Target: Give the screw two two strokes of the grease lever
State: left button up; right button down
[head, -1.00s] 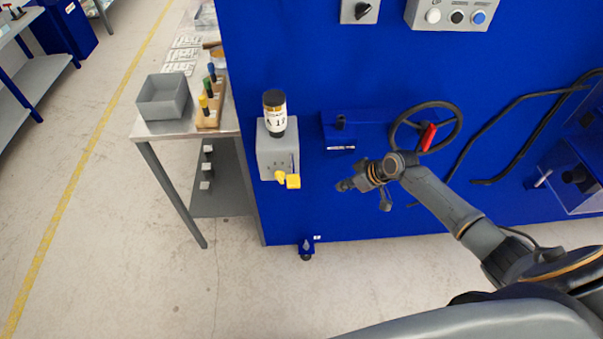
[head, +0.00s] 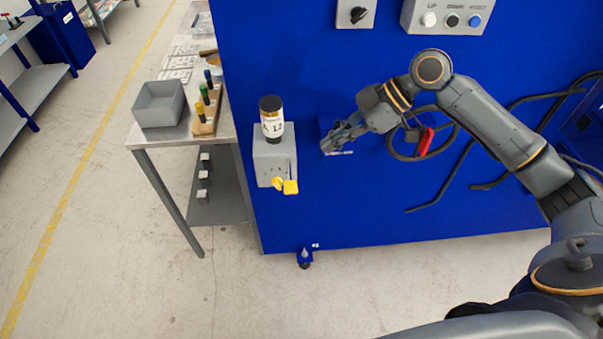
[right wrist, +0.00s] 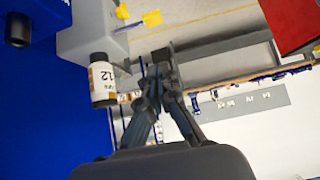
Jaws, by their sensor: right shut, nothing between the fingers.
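The grease unit is a grey box (head: 268,158) on the blue machine panel. A black and white labelled bottle (head: 271,119) stands upright on top. Its yellow lever handle (head: 286,186) is low on the front. In the right wrist view the bottle (right wrist: 102,82) is left of the fingers and the yellow handle (right wrist: 151,18) is beyond their tips. My right gripper (head: 333,146) is shut and empty, right of the unit and apart from it, above the handle's height. Its fingers also show in the wrist view (right wrist: 160,72). My left gripper is out of view.
A handwheel with a red grip (head: 425,141) is behind my right wrist. A table with a grey bin (head: 160,103) and a wooden rack (head: 205,127) stands at left. Floor in front is clear.

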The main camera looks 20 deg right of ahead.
jog(key=p, duration=0.3)
send_over(287, 187)
jog(key=d, duration=0.3)
notch_tip(287, 187, down, 7)
jog(key=f, duration=0.2)
jog(key=f+p, duration=0.1)
jog(key=f, duration=0.1)
jog(key=shift+s+a, duration=0.1)
jog(key=shift+s, duration=0.3)
jog(key=shift+f, duration=0.1)
